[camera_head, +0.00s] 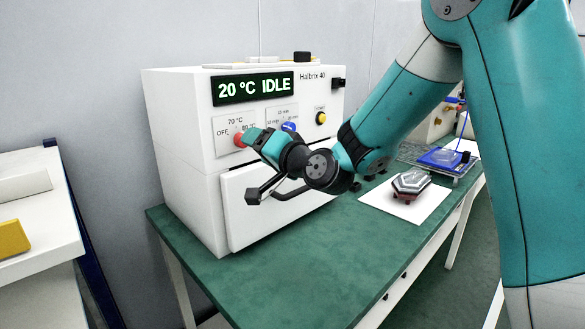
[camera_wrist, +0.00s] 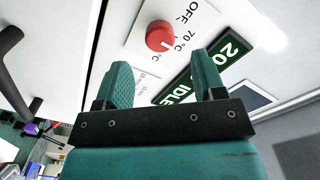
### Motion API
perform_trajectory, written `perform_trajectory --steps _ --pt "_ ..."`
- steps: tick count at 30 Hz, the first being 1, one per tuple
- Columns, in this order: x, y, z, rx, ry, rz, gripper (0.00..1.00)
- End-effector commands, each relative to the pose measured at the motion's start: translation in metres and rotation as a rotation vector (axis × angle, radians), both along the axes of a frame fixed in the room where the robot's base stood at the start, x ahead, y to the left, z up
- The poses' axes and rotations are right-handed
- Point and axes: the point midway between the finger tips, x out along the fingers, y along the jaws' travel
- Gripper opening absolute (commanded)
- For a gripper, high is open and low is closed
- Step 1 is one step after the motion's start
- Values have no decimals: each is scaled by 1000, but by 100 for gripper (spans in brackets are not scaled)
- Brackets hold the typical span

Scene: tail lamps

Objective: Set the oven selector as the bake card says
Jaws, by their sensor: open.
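The white oven (camera_head: 185,150) stands on the green bench and its display (camera_head: 252,88) reads "20 °C IDLE". Its red knob (camera_head: 238,140) has labels OFF, 70 °C and 80 °C around it. A blue knob (camera_head: 289,127) with minute labels sits to its right, partly behind my arm. My gripper (camera_head: 250,134) is open close to the red knob. In the wrist view the red knob (camera_wrist: 159,36) appears just beyond and between the open fingers (camera_wrist: 160,65); contact cannot be told. A pale mark shows on the knob, its exact setting unclear. I see no readable bake card.
A yellow button (camera_head: 321,118) is on the oven's right. The door handle (camera_head: 290,191) juts out below my wrist. A lamp part (camera_head: 411,182) rests on a white sheet (camera_head: 376,201). A blue item (camera_head: 440,157) lies farther back. The bench front (camera_head: 290,285) is clear.

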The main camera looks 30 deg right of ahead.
Motion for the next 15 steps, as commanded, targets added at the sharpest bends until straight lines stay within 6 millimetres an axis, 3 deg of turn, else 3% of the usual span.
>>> perform_trajectory --steps 9,15 --pt "-75 -26 -4 0 -3 -6 63" --pt "-99 -33 -2 -1 -1 -3 63"
